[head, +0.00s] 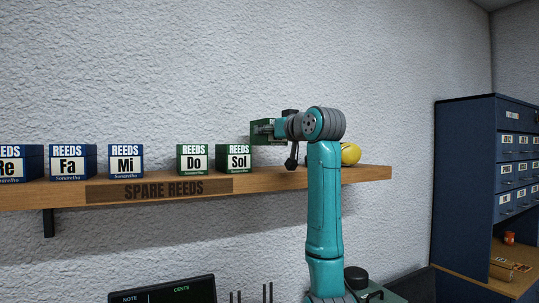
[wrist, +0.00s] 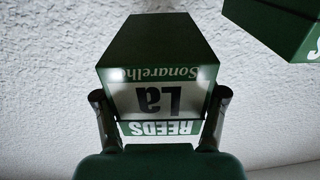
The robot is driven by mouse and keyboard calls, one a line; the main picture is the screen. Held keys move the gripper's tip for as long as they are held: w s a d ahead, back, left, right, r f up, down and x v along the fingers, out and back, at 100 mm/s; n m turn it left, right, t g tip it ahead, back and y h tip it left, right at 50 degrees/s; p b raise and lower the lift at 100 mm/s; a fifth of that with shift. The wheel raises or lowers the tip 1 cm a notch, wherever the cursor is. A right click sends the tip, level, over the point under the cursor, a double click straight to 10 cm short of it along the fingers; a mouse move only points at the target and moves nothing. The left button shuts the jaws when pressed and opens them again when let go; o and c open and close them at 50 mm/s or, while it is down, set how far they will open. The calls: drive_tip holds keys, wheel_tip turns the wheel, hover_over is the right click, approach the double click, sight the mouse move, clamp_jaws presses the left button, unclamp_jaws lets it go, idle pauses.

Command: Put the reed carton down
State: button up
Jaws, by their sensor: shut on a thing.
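The green reed carton marked "La" (wrist: 155,95) is between the two fingers of my gripper (wrist: 158,97) in the wrist view, its label upside down there. In the head view, my gripper (head: 283,130) is shut on this carton (head: 259,132), which shows only in part. There it appears above the top of the wooden shelf (head: 330,180), just right of the green "Sol" carton (head: 234,160). A corner of another green carton (wrist: 285,25) shows at the upper right of the wrist view, apart from the held one.
Left of "Sol" stand the green "Do" carton (head: 193,160) and blue cartons "Mi" (head: 126,161), "Fa" (head: 73,162) and "Re" (head: 20,163). A yellow object (head: 350,153) sits right of my arm, partly hidden. A blue drawer cabinet (head: 465,170) stands at the right.

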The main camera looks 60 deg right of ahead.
drive_tip(key=shift+w+d+f, duration=0.1)
drive_tip(key=shift+w+f, duration=0.05)
drive_tip(key=shift+f, duration=0.95)
drive_tip(key=shift+w+d+f, duration=0.1)
drive_tip(key=shift+w+f, duration=0.05)
drive_tip(key=shift+f, duration=0.95)
drive_tip(key=shift+w+d+f, duration=0.1)
drive_tip(key=shift+w+f, duration=0.05)
drive_tip(key=shift+f, duration=0.95)
drive_tip(key=shift+f, duration=0.25)
drive_tip(key=o, duration=1.4)
drive_tip(key=v, duration=1.1)
drive_tip(key=shift+d, duration=0.1)
